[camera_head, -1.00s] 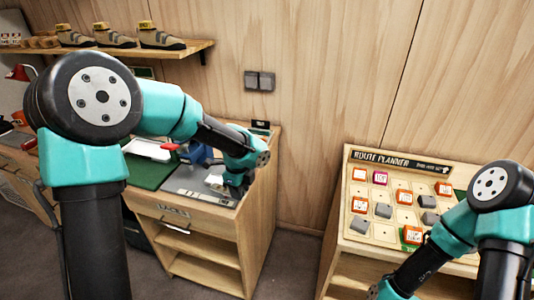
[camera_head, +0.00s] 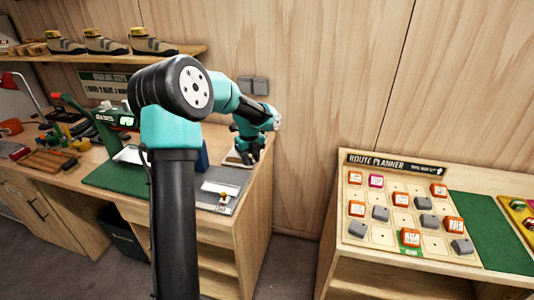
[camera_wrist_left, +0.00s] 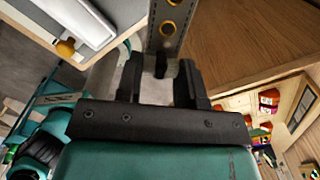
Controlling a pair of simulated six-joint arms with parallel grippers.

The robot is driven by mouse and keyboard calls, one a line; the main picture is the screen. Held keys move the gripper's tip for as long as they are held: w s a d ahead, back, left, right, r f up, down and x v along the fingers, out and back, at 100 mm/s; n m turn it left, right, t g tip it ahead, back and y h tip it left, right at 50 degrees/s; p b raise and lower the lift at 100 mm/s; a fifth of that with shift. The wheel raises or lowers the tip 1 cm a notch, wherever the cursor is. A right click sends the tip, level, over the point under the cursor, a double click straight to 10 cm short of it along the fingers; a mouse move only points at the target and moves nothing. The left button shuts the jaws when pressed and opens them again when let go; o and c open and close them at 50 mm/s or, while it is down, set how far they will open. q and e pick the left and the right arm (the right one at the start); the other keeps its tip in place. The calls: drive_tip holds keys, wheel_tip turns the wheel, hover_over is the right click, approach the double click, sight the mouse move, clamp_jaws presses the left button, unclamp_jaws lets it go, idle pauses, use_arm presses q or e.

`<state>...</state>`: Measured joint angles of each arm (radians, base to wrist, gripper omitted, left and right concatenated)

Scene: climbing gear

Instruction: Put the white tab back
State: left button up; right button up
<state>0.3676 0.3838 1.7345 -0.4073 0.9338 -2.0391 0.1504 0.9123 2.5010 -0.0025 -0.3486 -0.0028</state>
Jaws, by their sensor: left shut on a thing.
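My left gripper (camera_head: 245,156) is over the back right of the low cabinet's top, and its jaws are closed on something. In the left wrist view its fingers (camera_wrist_left: 161,80) are a little apart, with a small dark piece and a pale patch between them. I cannot tell whether the held thing is the white tab. A white flat piece with an orange knob (camera_head: 221,189) lies on the grey mat (camera_head: 233,176), in front of the gripper. It also shows at the upper left of the left wrist view (camera_wrist_left: 85,25). My right gripper is out of view.
The route planner board (camera_head: 404,210), with orange-and-white and grey blocks, stands on the right cabinet. A green mat (camera_head: 118,178) and a green device (camera_head: 105,122) are at left. A grey strip with brass-ringed holes (camera_wrist_left: 167,28) lies beyond the fingers in the left wrist view.

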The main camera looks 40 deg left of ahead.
use_arm(q)
drive_tip(key=shift+a, duration=0.15)
drive_tip(key=w+a+f, duration=0.1)
drive_tip(key=w+a, duration=0.9)
drive_tip(key=a, duration=0.1)
drive_tip(key=shift+w+f, duration=0.2)
drive_tip(key=shift+w, duration=0.15)
idle(0.3)
drive_tip(key=shift+w+a+f, duration=0.1)
drive_tip(key=shift+a+f, duration=0.05)
drive_tip(key=shift+f, duration=0.75)
drive_tip(key=shift+w+a+f, duration=0.1)
drive_tip(key=shift+f, duration=0.8)
drive_tip(key=shift+f, duration=0.6)
